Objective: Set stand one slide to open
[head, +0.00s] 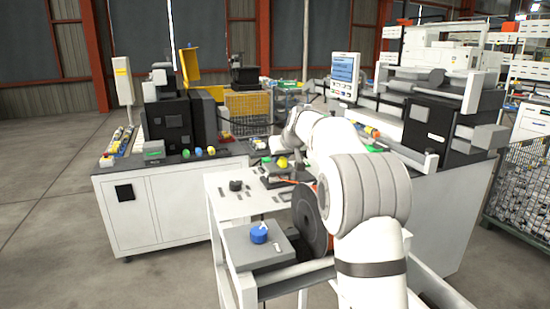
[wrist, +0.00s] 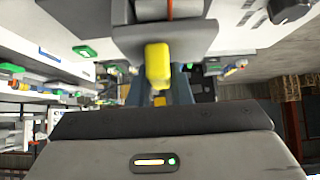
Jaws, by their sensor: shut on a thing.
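The stand one slide appears to be the small grey unit with a yellow knob (head: 282,162) on the white stand (head: 225,205), in the middle of the head view. In the wrist view a yellow handle (wrist: 158,65) shows upper centre, in front of a grey block (wrist: 165,38). My gripper (wrist: 159,92) is at this handle, with its blue-grey fingers on either side, and is shut on it. In the head view my arm's end is just above the knob, and the fingers are hard to make out. The slide's open or shut position cannot be told.
A blue knob (head: 258,233) on a grey box stands at the stand's near end, beside a dark disc (head: 309,220). A black knob (head: 236,185) is on the stand top. A white cabinet (head: 160,212) is left, a monitor (head: 344,77) behind. Floor at left is clear.

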